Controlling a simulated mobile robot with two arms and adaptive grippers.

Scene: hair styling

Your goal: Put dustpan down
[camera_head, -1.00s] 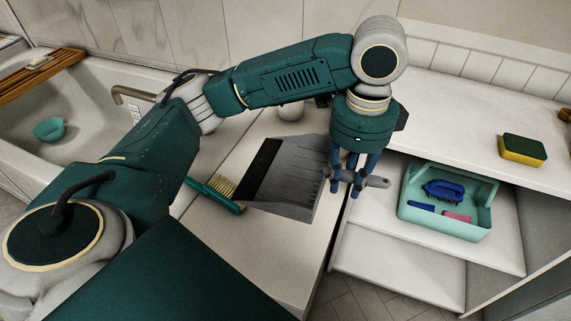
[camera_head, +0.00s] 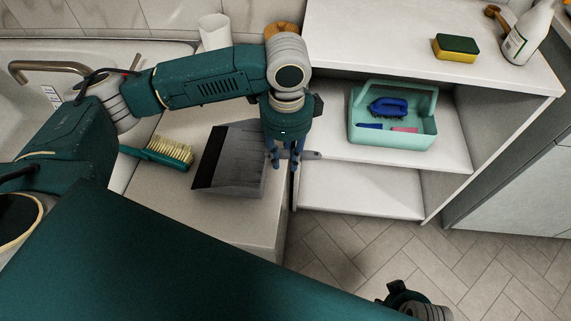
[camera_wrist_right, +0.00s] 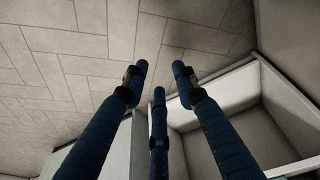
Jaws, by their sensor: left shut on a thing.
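The grey dustpan (camera_head: 238,155) has a black front lip and shows over the white counter at the centre left in the head view. Its handle points right, past the counter's right edge. My left gripper (camera_head: 287,163) points down and is shut on this handle, which is partly hidden by the fingers. I cannot tell whether the pan touches the counter. My right gripper (camera_wrist_right: 160,85) shows in the right wrist view with its blue fingers apart and nothing between them.
A green hand brush (camera_head: 158,156) lies left of the dustpan on the counter (camera_head: 190,212). A teal caddy (camera_head: 395,142) with brushes stands on the shelf at right. A sponge (camera_head: 456,46) and white bottle (camera_head: 527,34) stand on the upper top. The tiled floor is open.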

